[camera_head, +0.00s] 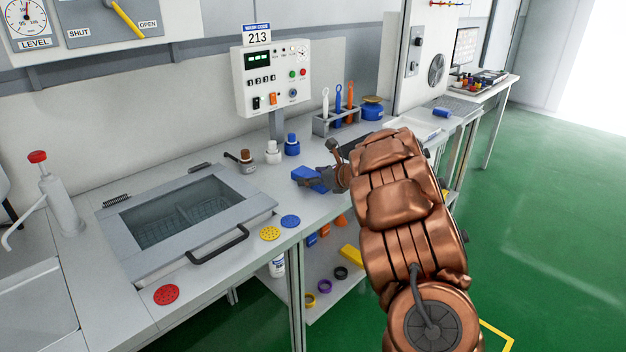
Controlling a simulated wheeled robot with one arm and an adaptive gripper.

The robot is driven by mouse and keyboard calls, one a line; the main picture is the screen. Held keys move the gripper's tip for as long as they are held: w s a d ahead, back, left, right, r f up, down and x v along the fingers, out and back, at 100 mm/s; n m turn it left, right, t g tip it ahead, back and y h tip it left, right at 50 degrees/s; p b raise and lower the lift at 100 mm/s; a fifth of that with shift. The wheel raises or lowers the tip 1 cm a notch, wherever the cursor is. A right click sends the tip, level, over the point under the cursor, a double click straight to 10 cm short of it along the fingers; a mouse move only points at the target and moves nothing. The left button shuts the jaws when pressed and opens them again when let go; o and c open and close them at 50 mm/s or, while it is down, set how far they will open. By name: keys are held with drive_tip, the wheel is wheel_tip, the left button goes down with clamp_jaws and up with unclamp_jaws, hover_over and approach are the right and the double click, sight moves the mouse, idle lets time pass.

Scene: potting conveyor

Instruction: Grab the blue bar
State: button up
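A blue bar (304,173) is at the front part of the grey worktop, left of my copper-coloured arm. My gripper (312,181) is dark grey and small in this view, with its fingers right at the bar. A finger crosses in front of the bar and hides part of it. I cannot tell whether the fingers press on the bar or only stand around it, nor whether the bar rests on the worktop or is lifted.
Blue and yellow discs (270,233) lie at the worktop's front edge, near a sunken basin with a handled frame (262,201). Bottles (273,152) and a tool rack (338,121) stand behind the bar. A control panel (272,78) rises at the back. Green floor is clear at right.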

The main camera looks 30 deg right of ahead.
drive_tip(key=c, duration=1)
drive_tip(key=shift+r, duration=0.1)
